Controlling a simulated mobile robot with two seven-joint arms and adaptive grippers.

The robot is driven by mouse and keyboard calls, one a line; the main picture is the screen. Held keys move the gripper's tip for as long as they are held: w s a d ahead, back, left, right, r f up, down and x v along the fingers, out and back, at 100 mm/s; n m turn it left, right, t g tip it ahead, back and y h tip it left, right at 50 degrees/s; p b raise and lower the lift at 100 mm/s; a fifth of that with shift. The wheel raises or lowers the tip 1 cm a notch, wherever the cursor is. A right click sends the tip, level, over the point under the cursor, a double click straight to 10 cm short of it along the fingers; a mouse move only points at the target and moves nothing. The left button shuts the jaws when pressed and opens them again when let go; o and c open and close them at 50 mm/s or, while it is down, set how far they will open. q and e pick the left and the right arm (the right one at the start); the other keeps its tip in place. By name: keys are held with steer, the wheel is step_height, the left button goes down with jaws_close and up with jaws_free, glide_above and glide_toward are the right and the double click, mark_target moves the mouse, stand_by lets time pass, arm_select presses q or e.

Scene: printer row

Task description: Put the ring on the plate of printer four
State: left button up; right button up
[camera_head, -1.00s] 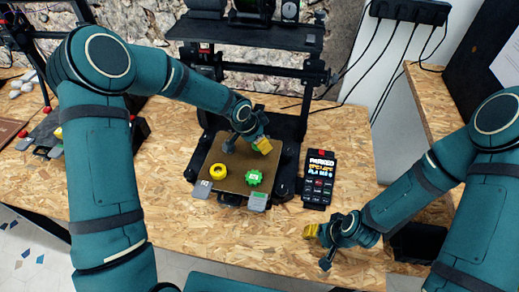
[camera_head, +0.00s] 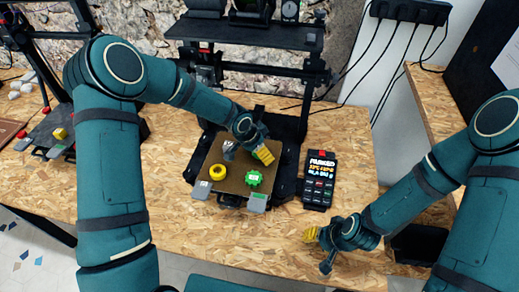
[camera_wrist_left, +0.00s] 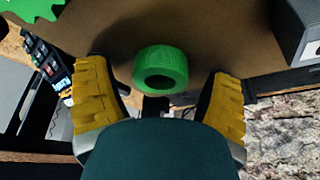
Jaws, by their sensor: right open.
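A green ring (camera_wrist_left: 148,62) lies on the brown plate (camera_wrist_left: 215,35) in the left wrist view. My left gripper (camera_wrist_left: 162,98) is open, its yellow fingers apart on either side of the ring. In the head view my left gripper (camera_head: 248,152) is over the back of the printer's plate (camera_head: 232,184) and mostly hides the green ring. A yellow ring (camera_head: 217,172) lies on the plate's left part, with a green gear (camera_head: 253,178) to its right. The printer's number cannot be read. My right gripper (camera_head: 320,248) is open and empty over the table front.
A dark keypad device (camera_head: 320,180) with a lit screen lies right of the printer. The printer's frame (camera_head: 248,32) rises behind the plate. Another printer with a small yellow piece (camera_head: 60,134) stands at the left. The wooden table (camera_head: 180,235) is clear in front.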

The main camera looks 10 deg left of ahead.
arm_select(q)
steer(key=shift+r+p, duration=0.3)
steer(key=shift+r, duration=0.05)
arm_select(e)
steer(key=shift+w+r, duration=0.1)
steer(key=shift+r, duration=0.15)
steer(key=shift+w+d+r+p, duration=0.1)
steer(key=shift+w+r+p, duration=0.2)
steer(key=shift+r+p, duration=0.6)
arm_select(q)
steer(key=v, duration=1.1)
steer(key=shift+s+a+r, duration=0.15)
steer(key=shift+r, duration=0.1)
